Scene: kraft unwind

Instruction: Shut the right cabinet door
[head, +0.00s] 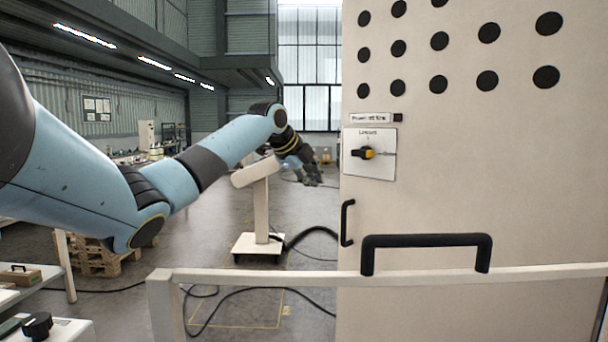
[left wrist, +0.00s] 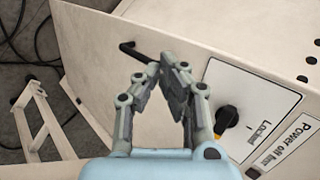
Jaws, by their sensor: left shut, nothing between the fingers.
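A large cream cabinet door panel (head: 450,190) fills the right of the head view, facing me. It carries rows of black holes, a black-and-yellow rotary switch (head: 367,153) on a white plate, and a black upright handle (head: 347,222) near its left edge. I cannot tell whether the door stands ajar. My left gripper (head: 312,180) is shut and empty, left of the panel's edge in the head view. In the left wrist view the gripper (left wrist: 160,70) shows in front of the panel, between the handle (left wrist: 138,52) and the switch (left wrist: 226,115). My right gripper is out of view.
A cream rail (head: 220,275) with a black bar handle (head: 425,240) crosses low in front of the panel. A cream stand (head: 261,210) is behind my left arm. Black cables (head: 310,240) lie on the floor. A wooden pallet (head: 100,260) is at the left.

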